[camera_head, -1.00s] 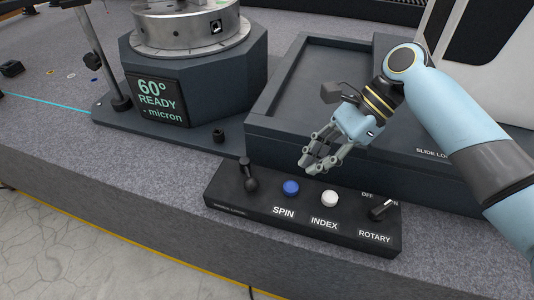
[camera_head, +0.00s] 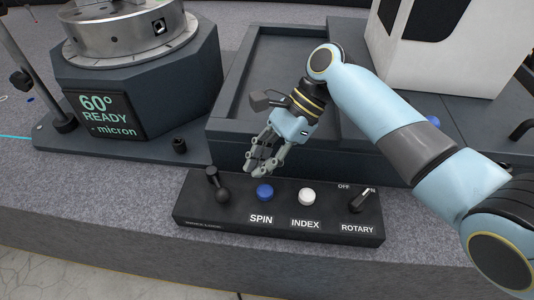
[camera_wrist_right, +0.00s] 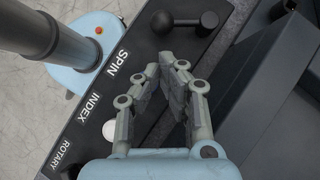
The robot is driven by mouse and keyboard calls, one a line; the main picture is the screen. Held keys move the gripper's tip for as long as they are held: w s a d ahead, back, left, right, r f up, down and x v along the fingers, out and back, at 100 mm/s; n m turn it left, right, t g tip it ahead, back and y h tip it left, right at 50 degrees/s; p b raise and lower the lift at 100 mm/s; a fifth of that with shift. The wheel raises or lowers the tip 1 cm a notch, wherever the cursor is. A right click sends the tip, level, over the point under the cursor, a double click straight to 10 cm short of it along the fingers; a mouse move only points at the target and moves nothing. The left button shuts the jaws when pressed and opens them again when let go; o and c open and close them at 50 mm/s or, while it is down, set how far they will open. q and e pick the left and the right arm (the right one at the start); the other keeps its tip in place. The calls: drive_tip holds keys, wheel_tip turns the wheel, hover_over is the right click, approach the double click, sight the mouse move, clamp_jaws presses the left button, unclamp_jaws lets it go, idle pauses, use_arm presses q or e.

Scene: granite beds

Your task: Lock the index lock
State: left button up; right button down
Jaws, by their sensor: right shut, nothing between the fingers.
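A white button (camera_head: 307,196) stands above the word INDEX and shows in the wrist view (camera_wrist_right: 109,130). My right gripper (camera_head: 259,168) is shut and empty, above and behind the blue SPIN button, to the right of the lever. My left gripper is out of view.
The blue SPIN button (camera_head: 264,193) and the ROTARY switch (camera_head: 360,200) share the box. A round metal table (camera_head: 125,35) stands on a dark base with a screen reading 60° READY. A dark raised tray (camera_head: 245,85) lies behind the gripper.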

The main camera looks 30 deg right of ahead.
sight(234, 199)
drive_tip(key=shift+b+x, duration=0.35)
drive_tip(key=shift+x, duration=2.15)
